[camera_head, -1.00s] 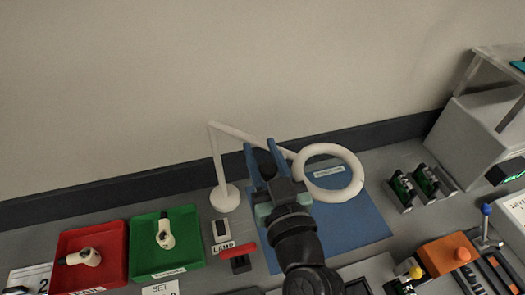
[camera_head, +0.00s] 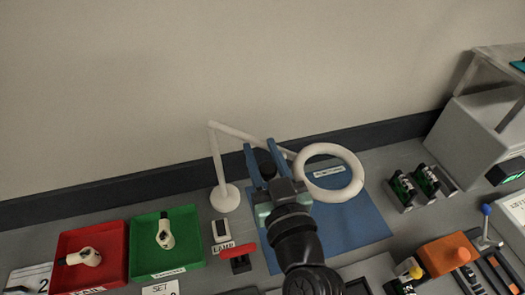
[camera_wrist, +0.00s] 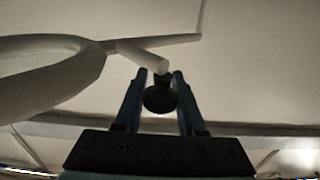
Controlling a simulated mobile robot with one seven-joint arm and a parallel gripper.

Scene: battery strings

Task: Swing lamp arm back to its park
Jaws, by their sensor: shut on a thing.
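The white lamp stands at the back of the bench, with a round base and post (camera_head: 222,190), a jointed arm (camera_head: 238,133) and a ring head (camera_head: 313,191). The ring hangs over the blue mat (camera_head: 365,222). My gripper (camera_head: 262,160) is at the lamp arm, just left of the ring. In the wrist view my blue fingers (camera_wrist: 155,90) are shut on a dark round knob (camera_wrist: 160,97) at the end of a short white stub. The ring (camera_wrist: 45,70) shows at the left of that view. My gripper hides part of the lamp arm in the head view.
A red tray (camera_head: 118,250) and a green tray (camera_head: 190,222), each with a white and black part, stand at left. A lamp switch (camera_head: 221,230) and a red-handled piece (camera_head: 240,257) are near the base. Dark green modules (camera_head: 402,188) and an orange block (camera_head: 447,254) are at right.

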